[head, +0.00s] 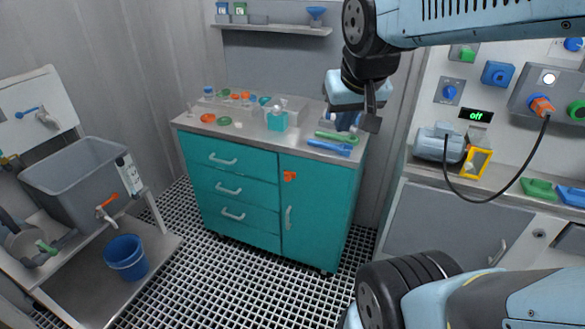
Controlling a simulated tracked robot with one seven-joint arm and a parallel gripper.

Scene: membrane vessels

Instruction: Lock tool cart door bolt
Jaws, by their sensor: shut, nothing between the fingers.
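The tool cart (262,243) is teal with a grey top and stands against the back wall. Its door (316,222) is on the right side, appears closed, and has a vertical grey handle (289,217). A small orange bolt (289,176) sits at the door's upper left, by the seam with the drawers. Its exact position is too small to tell. My gripper (372,120) is shut and empty, pointing down in front of the right end of the cart top, apart from the bolt, above it and to its right.
Green and blue tools (330,148) and a teal box (277,120) lie on the cart top. A grey tank (75,195) and a blue bucket (126,257) stand at left. A bench with a pump (437,146) is at right. The grid floor (215,285) before the cart is clear.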

